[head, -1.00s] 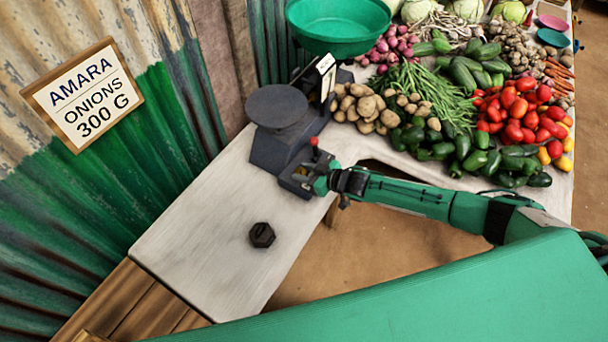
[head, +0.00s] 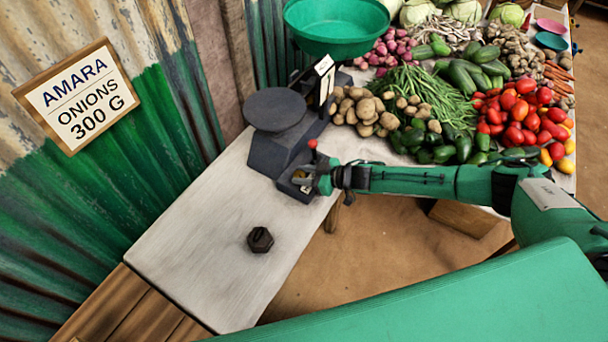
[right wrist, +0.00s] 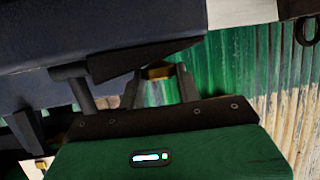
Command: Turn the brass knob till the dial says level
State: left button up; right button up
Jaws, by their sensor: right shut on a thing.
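The dark balance (head: 280,150) stands on the pale table, with a round black plate (head: 273,109) on its near side and a green pan (head: 338,28) beyond. My right gripper (head: 303,178) is at the near end of the balance, shut on the brass knob, of which a little yellow shows. In the right wrist view the brass knob (right wrist: 157,73) sits between my right gripper's fingers (right wrist: 160,88). A small upright white plate (head: 325,66) is on the balance; its dial reading cannot be made out. My left gripper is not in view.
A black hexagonal weight (head: 260,240) rests on the bare pale table (head: 205,235). A sign on the corrugated wall (head: 77,95) reads "AMARA ONIONS 300 G". Potatoes (head: 357,107), beans, peppers and tomatoes (head: 530,112) crowd the table's far right.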

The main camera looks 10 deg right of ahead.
jog(key=o, duration=0.7)
jog(key=b+v, duration=0.2)
jog(key=v, duration=1.1)
jog(key=shift+s+d+r, duration=0.2)
jog(key=shift+d, duration=0.05)
